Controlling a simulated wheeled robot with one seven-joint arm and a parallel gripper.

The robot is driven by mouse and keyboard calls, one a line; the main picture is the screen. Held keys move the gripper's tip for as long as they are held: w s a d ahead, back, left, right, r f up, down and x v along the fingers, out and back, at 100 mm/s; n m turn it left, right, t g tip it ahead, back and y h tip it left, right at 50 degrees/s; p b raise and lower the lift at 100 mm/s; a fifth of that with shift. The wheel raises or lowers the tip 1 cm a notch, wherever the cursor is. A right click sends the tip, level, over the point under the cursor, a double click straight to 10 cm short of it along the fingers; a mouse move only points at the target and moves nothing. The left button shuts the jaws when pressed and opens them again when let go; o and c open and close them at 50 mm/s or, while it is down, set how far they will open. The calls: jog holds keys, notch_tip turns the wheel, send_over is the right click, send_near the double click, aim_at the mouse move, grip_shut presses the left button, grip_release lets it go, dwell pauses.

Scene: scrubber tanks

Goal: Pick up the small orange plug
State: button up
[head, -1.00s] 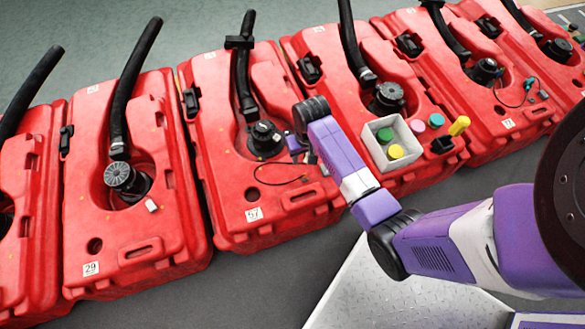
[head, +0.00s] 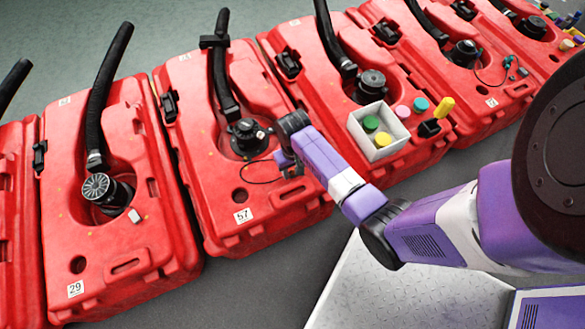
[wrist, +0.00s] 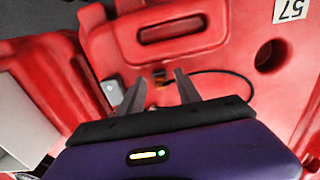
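The small orange plug (wrist: 159,77) shows in the wrist view as a small orange and dark piece on the red tank, by the end of a thin black cable. My gripper (wrist: 159,75) is open, its two grey fingers apart. The plug appears between and beyond the fingertips; I cannot tell how far below. In the head view, my gripper (head: 289,168) is over the right side of the tank numbered 57 (head: 213,215), near the cable (head: 250,180). It hides the cable's end and the plug there.
A small grey box (wrist: 112,90) sits left of the fingers in the wrist view. A white open bin (head: 375,150) with green and yellow pieces stands on the neighbouring tank, with more colored pieces beside it. Red tanks stand in a row, with black hoses rising from them.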

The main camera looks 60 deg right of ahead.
grip_shut()
jog(key=shift+r, duration=0.1)
notch_tip(320, 180, up, 19)
jog(key=p, duration=0.7)
jog(key=n, duration=0.7)
send_over(293, 172)
notch_tip(293, 172, down, 5)
jog(key=shift+r+p, duration=0.1)
jog(key=shift+p, duration=0.3)
